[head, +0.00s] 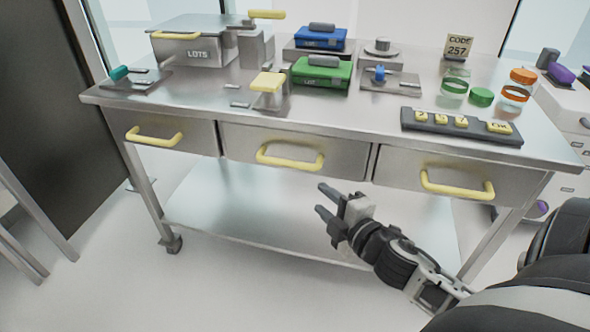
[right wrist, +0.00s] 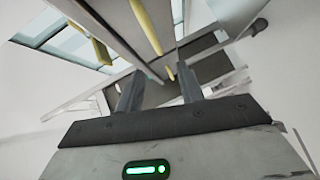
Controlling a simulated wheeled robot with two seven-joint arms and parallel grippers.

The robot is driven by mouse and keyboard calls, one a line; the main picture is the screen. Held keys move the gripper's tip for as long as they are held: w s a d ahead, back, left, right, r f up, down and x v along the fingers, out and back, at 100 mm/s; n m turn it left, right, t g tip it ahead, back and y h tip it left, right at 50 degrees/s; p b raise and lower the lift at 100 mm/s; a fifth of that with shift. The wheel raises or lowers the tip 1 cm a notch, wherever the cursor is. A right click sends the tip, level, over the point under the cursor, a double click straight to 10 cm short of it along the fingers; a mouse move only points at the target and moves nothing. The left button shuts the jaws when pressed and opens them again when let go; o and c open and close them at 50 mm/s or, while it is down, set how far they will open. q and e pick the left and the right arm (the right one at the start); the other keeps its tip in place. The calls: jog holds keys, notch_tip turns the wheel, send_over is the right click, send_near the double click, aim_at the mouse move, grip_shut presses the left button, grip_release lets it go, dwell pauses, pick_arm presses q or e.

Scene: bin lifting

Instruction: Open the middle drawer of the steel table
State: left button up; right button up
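The steel table (head: 225,122) stands in front of me with three drawers side by side under its top. The middle drawer (head: 240,147) looks shut, its front in line with the other two. Its yellow bar handle (head: 290,162) is free of any gripper. My right gripper (head: 323,200) is below and a little right of that handle, apart from it, with its fingers spread and empty. In the right wrist view the two fingers (right wrist: 160,92) stand apart, with yellow handles beyond them. My left gripper is in neither view.
The left drawer (head: 200,134) and right drawer (head: 400,165) flank the middle one. A lower shelf (head: 230,215) spans the legs. The top holds a LOTS box (head: 190,52), blue (head: 320,40) and green (head: 322,74) cases, jars and a keypad (head: 460,127).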

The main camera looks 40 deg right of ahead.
aim_at(292, 166)
jog(key=shift+n, duration=0.4)
jog(key=w, duration=0.5)
jog(key=w+d+f, duration=0.1)
jog(key=w, duration=0.4)
jog(key=w+d, duration=0.1)
jog(key=w, duration=0.5)
jog(key=shift+f, duration=0.25)
jog(key=shift+c, duration=0.4)
grip_shut()
jog(key=shift+a, duration=0.15)
